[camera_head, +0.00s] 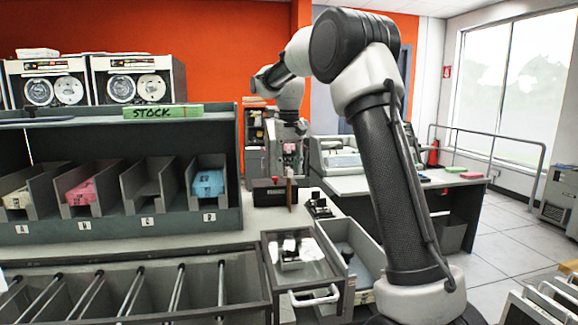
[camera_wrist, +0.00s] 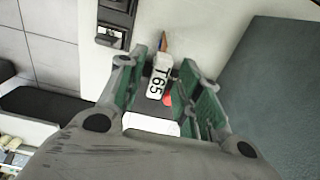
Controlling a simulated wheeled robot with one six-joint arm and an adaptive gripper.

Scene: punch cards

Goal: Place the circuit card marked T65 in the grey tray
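In the wrist view a white label reading T65 (camera_wrist: 157,84) shows between the two green-padded fingers of my gripper (camera_wrist: 168,88). The fingers are apart, with gaps on both sides of the label. A small red piece lies beside it. I cannot tell how far the card is below the fingertips. In the head view my gripper (camera_head: 289,158) hangs, fingers down, over the white counter by a dark box (camera_head: 269,192). The card's mark cannot be read there. A grey tray (camera_head: 371,244) sits at the counter's near right, partly behind my arm.
A glass-topped case (camera_head: 303,270) with a handle stands left of the tray. The STOCK rack (camera_head: 120,222) at left has lettered bins with cream, pink and blue cards; bin C looks empty. A small black device (camera_head: 319,206) is on the counter. A desk (camera_head: 450,182) stands behind.

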